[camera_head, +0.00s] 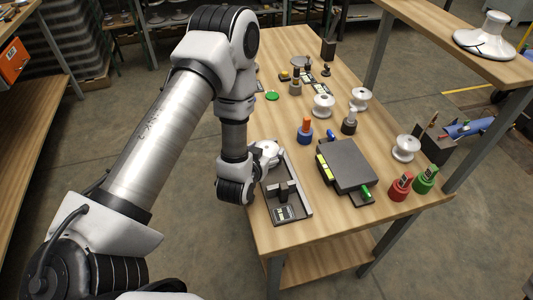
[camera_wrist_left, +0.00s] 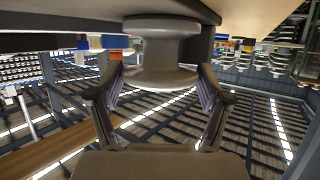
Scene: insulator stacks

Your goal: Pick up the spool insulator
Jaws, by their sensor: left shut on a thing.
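A white spool insulator (camera_wrist_left: 160,52) sits between the fingers of my left gripper (camera_wrist_left: 160,80) in the left wrist view, with a finger on either side. The left gripper is shut on it. In the head view this white spool (camera_head: 267,151) shows partly beside my left wrist, over the far end of the grey tray; the fingers are mostly hidden there. Other white spools stand on the wooden table: one (camera_head: 323,106) and another (camera_head: 361,98) near the middle, and one (camera_head: 405,148) at the right. My right gripper is not in view.
The grey tray (camera_head: 305,196) lies at the table's left edge. A dark box (camera_head: 348,165) stands to its right, with red (camera_head: 400,187) and green (camera_head: 426,179) pieces near the corner. A blue-based orange piece (camera_head: 305,131) stands behind. The front strip of table is clear.

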